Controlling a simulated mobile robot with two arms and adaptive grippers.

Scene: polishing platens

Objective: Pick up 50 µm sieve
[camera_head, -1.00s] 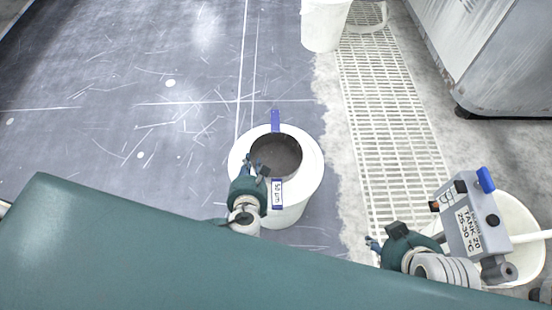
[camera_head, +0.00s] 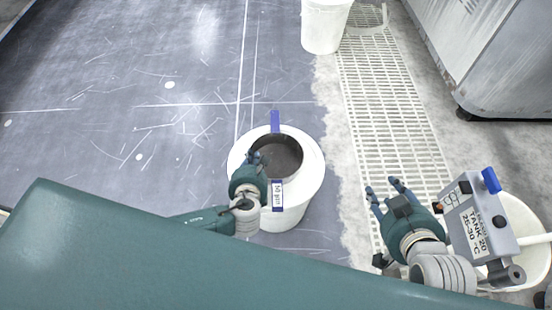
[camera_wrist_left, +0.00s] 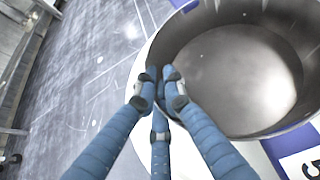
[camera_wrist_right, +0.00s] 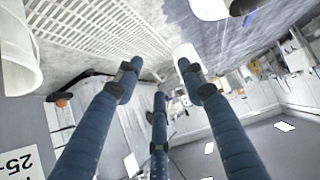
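The 50 µm sieve (camera_head: 283,156) is a round dark-meshed pan set in the top of a white bucket (camera_head: 310,185), with a blue tab at its back and a blue-edged "50 µm" label (camera_head: 277,195) at its front. My left gripper (camera_head: 255,158) is at the sieve's left rim. In the left wrist view its fingertips (camera_wrist_left: 161,73) are close together at the rim of the sieve (camera_wrist_left: 235,75), seemingly pinching the wall; the exact contact is partly hidden by the fingers. My right gripper (camera_head: 384,190) is open and empty over the floor grating, its fingers spread in the right wrist view (camera_wrist_right: 157,66).
A grey box labelled "TANK 20, 25-30 °C" (camera_head: 478,225) is at the rim of a white bucket (camera_head: 525,215), close right of my right gripper. Another white bucket (camera_head: 325,25) stands at the back by the grating (camera_head: 390,110). A metal cabinet (camera_head: 500,50) is back right. The left floor is clear.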

